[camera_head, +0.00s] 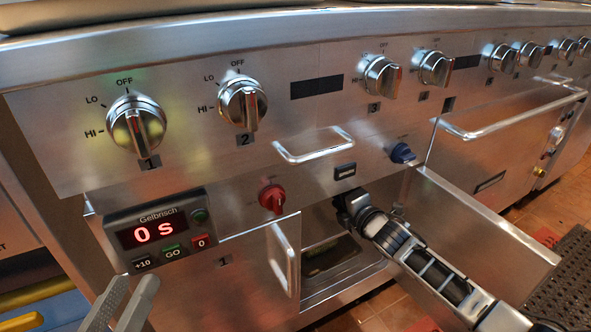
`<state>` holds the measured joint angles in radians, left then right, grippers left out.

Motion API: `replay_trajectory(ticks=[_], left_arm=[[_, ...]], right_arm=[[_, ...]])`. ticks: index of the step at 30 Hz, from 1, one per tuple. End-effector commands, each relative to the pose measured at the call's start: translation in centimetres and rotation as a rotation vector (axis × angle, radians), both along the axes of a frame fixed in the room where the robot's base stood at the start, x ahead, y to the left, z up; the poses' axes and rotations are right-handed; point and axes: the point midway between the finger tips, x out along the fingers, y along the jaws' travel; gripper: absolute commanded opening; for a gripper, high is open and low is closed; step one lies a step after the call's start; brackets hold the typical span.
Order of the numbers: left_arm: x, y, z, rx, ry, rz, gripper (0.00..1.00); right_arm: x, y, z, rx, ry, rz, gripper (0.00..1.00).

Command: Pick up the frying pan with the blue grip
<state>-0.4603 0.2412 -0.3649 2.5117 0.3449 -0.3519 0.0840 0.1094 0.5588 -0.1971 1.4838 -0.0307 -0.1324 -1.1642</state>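I cannot make out a frying pan with a blue grip in this view. My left gripper (137,284) is at the bottom left, just below the timer. Its two pale grey fingers stand apart with nothing seen between them. A black and silver arm, which appears to be my right one, reaches in from the lower right. Its dark end (347,207) is at the top of an open compartment (345,294) under the grill; its fingers cannot be made out. A dark, partly hidden shape (329,256) lies inside the compartment.
A timer (157,232) reads 0 s. An open door (285,258) with a bar handle and a large steel panel (480,225) flank the compartment.

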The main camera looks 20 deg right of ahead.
Motion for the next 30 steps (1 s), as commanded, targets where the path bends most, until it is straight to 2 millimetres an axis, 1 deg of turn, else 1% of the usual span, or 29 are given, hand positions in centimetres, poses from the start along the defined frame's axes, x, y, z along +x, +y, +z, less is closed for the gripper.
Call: replay_trajectory(ticks=[1,2,3,5,6,9,10,17,23,27,29,30], left_arm=[[0.0,0.0,0.0,0.000,0.002,0.000,0.36],[0.0,0.0,0.0,0.000,0.002,0.000,0.36],[0.0,0.0,-0.1,0.001,0.003,0.000,0.36],[0.0,0.0,-0.1,0.001,0.003,0.000,0.36],[0.0,0.0,-0.1,0.000,0.004,0.001,0.36],[0.0,0.0,-0.1,0.000,0.004,0.001,0.36],[0.0,0.0,-0.1,0.000,0.004,0.001,0.36],[0.0,0.0,0.0,0.000,0.005,-0.001,0.36],[-0.2,-0.2,0.1,-0.010,0.039,-0.012,0.36],[-1.1,-0.3,-1.9,-0.035,0.181,-0.017,0.36],[-1.6,-0.4,-2.3,-0.046,0.229,-0.025,0.36],[-1.6,-0.5,-2.6,-0.041,0.240,-0.027,0.36]], right_arm=[[0.0,0.0,0.0,0.000,0.000,0.000,0.48],[0.0,0.0,0.0,0.000,0.000,0.000,0.39],[0.0,0.0,0.0,0.000,-0.001,0.000,0.28],[0.0,0.0,0.0,0.000,-0.001,0.000,0.12],[0.0,0.0,0.0,0.000,-0.001,0.000,0.00],[0.0,0.0,0.0,0.001,-0.001,0.000,0.00],[0.1,0.1,0.6,0.001,-0.015,0.004,0.00],[0.1,0.1,0.6,0.002,-0.014,0.004,0.00],[0.1,0.1,1.3,0.002,-0.014,0.004,0.00],[0.2,0.2,2.1,0.003,-0.015,0.005,0.00],[0.2,0.2,2.5,0.002,-0.015,0.006,0.00],[0.1,0.3,2.3,0.002,-0.013,0.008,0.00]])
